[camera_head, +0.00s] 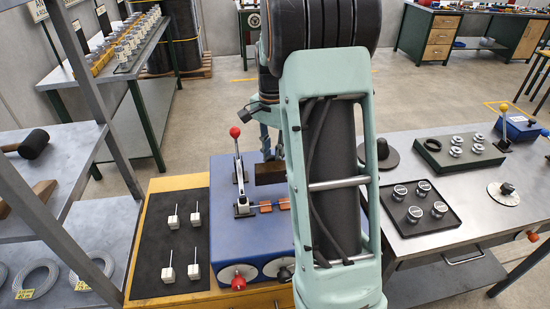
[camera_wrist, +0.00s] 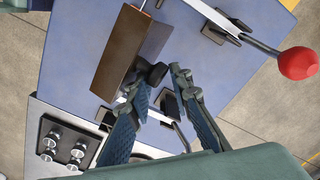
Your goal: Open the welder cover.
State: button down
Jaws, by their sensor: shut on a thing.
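The blue welder (camera_head: 220,221) stands on a wooden-edged bench in the head view. Its brown cover (camera_head: 268,173) shows beside my arm, which hides part of it. In the wrist view the cover (camera_wrist: 124,52) is a brown block-like piece with a black knob (camera_wrist: 153,74) on its near side. My gripper (camera_wrist: 161,77) is shut on this knob, with one finger on each side. I cannot tell how far the cover is raised.
A red-knobbed lever (camera_head: 236,133) stands on the welder, left of the cover; its red ball (camera_wrist: 298,63) is at the right in the wrist view. A black mat (camera_head: 152,250) with several small white pieces lies left. A metal table (camera_head: 440,185) with trays stands right.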

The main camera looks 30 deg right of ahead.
jog(key=shift+w+d+f+p, duration=0.1)
jog(key=shift+w+f, duration=0.2)
jog(key=shift+w, duration=0.5)
jog(key=shift+w+a+f+p, duration=0.15)
jog(key=shift+w+f, duration=0.2)
jog(key=shift+w, duration=0.45)
jog(key=shift+w+d+f+p, duration=0.15)
jog(key=shift+w+f, duration=0.15)
jog(key=shift+w, duration=0.5)
jog(key=shift+f, duration=0.1)
jog(key=c, duration=1.8)
grip_release()
jog(key=shift+w+f, duration=0.15)
jog(key=shift+w, duration=0.05)
jog(key=shift+o, duration=0.6)
jog(key=shift+f, duration=0.1)
jog(key=shift+d+r, duration=0.25)
notch_tip(320, 180, up, 12)
